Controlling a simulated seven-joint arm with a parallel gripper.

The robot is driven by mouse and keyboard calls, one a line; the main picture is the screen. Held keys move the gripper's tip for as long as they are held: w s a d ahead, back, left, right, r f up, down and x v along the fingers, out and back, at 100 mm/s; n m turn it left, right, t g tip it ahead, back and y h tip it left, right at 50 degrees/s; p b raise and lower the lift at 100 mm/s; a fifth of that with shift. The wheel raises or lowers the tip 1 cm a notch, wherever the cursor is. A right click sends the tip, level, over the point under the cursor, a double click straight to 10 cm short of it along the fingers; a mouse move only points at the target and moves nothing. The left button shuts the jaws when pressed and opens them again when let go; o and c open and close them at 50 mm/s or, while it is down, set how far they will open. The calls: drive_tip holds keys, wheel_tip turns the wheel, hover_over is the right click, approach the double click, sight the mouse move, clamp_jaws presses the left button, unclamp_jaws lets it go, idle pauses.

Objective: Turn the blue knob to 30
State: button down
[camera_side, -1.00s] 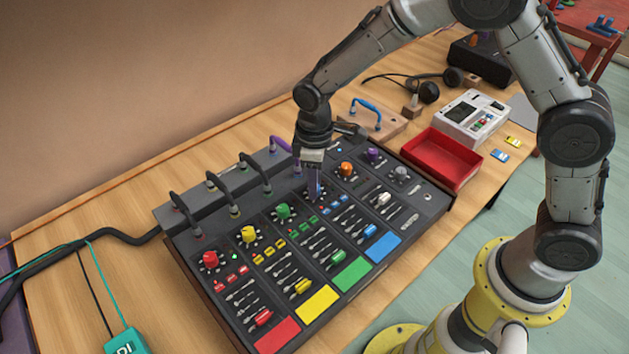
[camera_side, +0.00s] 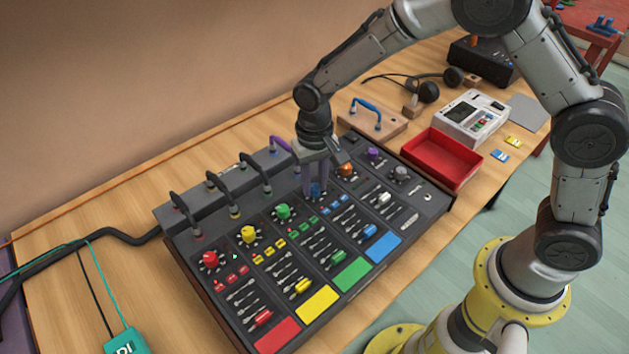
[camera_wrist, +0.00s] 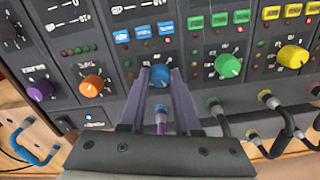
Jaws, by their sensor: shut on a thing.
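The blue knob (camera_wrist: 160,76) is on the mixing panel (camera_side: 228,293), between the green knob (camera_side: 283,211) and the orange knob (camera_side: 346,169). In the wrist view it sits between the two fingertips of my gripper (camera_wrist: 161,77), which is shut on its sides. In the side view my gripper (camera_side: 316,190) points down at the panel, and the blue knob (camera_side: 315,189) shows only partly between the fingers. The white pointer mark and scale around the blue knob are too small and covered to read.
A yellow knob (camera_side: 248,234) and a red knob (camera_side: 210,259) are further left on the panel. Patch cables, including a purple one (camera_side: 279,143), arch close behind my gripper. A red tray (camera_side: 441,158) is at the panel's right.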

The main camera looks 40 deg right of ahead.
sight(315, 186)
drive_tip(key=m, duration=0.5)
drive_tip(key=shift+r+m, duration=0.1)
drive_tip(key=shift+m, duration=0.2)
idle(0.5)
drive_tip(key=c, duration=0.6)
unclamp_jaws()
wheel_tip(315, 186, up, 14)
drive_tip(key=shift+f, duration=0.1)
